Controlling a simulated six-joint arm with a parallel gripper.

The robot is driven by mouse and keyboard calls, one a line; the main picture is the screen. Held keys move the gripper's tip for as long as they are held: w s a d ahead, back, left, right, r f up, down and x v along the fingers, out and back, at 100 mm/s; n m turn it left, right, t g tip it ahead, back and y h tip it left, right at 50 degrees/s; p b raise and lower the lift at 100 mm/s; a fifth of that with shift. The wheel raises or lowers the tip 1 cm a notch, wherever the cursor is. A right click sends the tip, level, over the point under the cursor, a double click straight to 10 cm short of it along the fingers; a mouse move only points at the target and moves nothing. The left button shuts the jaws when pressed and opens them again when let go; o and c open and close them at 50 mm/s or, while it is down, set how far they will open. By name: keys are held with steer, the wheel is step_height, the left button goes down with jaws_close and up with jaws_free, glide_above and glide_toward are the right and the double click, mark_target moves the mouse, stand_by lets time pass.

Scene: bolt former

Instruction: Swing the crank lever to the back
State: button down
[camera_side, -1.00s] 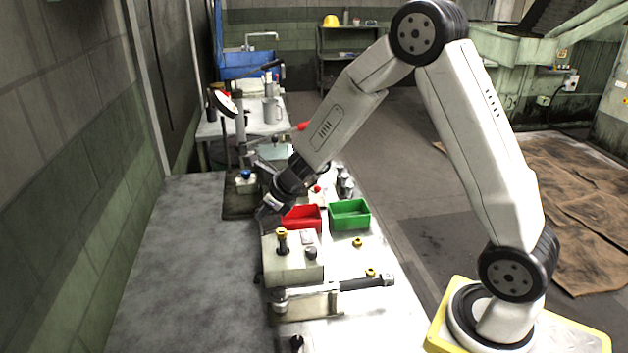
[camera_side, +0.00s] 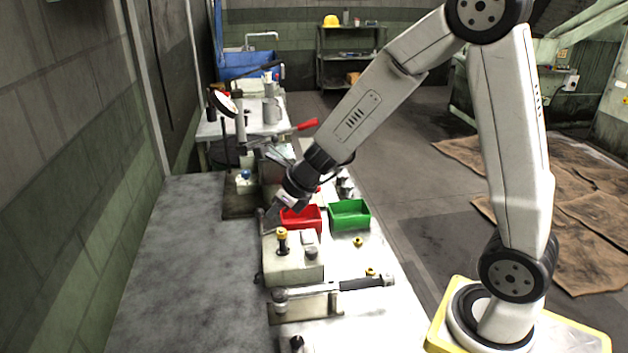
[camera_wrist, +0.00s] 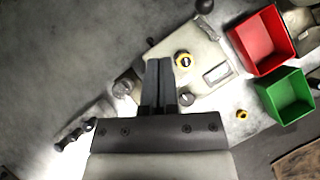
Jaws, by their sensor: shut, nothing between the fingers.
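The likely crank lever (camera_side: 362,283) has a dark grip and lies across a pale block at the front of the bench. Its round pivot is at the left end and its grip points right, towards my base. In the wrist view the lever (camera_wrist: 76,135) lies at the lower left, apart from my fingers. My gripper (camera_side: 268,222) is low at the far left edge of the control box. In the wrist view my gripper (camera_wrist: 158,65) has its fingers together and empty, pointing towards the box. Whether they touch anything cannot be told.
The pale control box (camera_side: 292,268) has a yellow-topped knob (camera_side: 282,236). A red bin (camera_side: 303,220) and a green bin (camera_side: 350,214) stand behind it. A red-handled lever (camera_side: 306,125) is farther back. The grey bench left of the box is clear.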

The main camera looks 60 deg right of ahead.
steer(key=shift+s+a+r, duration=0.2)
steer(key=shift+s+r, duration=0.35)
steer(key=shift+r, duration=0.25)
steer(key=shift+s+a+r, duration=0.25)
steer(key=shift+s+r, duration=0.3)
steer(key=shift+r, duration=0.2)
steer(key=shift+s+a+r, duration=0.2)
steer(key=shift+s+r, duration=0.35)
steer(key=shift+r, duration=0.25)
steer(key=s+f+n+g+h, duration=0.1)
steer(key=s+n, duration=0.5)
steer(key=n, duration=1)
steer(key=s+f+n+g, duration=0.3)
steer(key=s+f+n, duration=0.3)
steer(key=n, duration=1.1)
steer(key=shift+s+d+h, duration=0.15)
steer(key=shift+s+h, duration=0.1)
steer(key=shift+h, duration=0.15)
